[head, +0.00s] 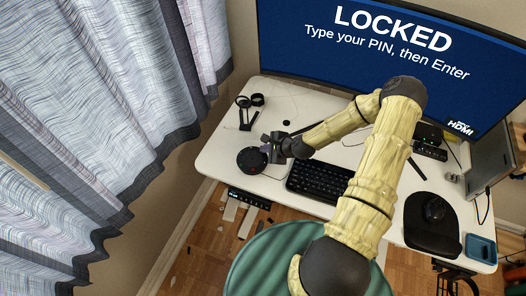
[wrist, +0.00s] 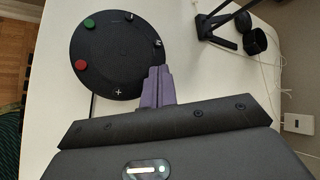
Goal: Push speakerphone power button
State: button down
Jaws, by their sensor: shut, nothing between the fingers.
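The speakerphone is a round black disc (wrist: 112,52) on the white desk, at the top left of the wrist view. It has a red button (wrist: 80,65), a green button (wrist: 88,24), a white plus mark and other small marks near its rim. In the head view the speakerphone (head: 251,160) lies near the desk's left front edge. My gripper (wrist: 158,72) has purple fingers, shut and empty, with the tips over or beside the speakerphone's right edge. I cannot tell whether they touch it. In the head view my gripper (head: 266,148) is just right of the disc.
A black stand (head: 245,112) is behind the speakerphone. A keyboard (head: 318,180) lies to the right, with a mouse (head: 434,211) on a black pad farther right. A large monitor (head: 390,50) stands at the back. The desk's front edge is close to the speakerphone.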

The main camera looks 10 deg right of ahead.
jog(key=shift+r, duration=0.1)
jog(key=shift+r+p, duration=0.55)
jog(key=shift+r, duration=0.05)
jog(key=shift+r, duration=0.1)
notch_tip(320, 180, up, 6)
jog(key=p, duration=0.4)
jog(key=shift+p, duration=0.4)
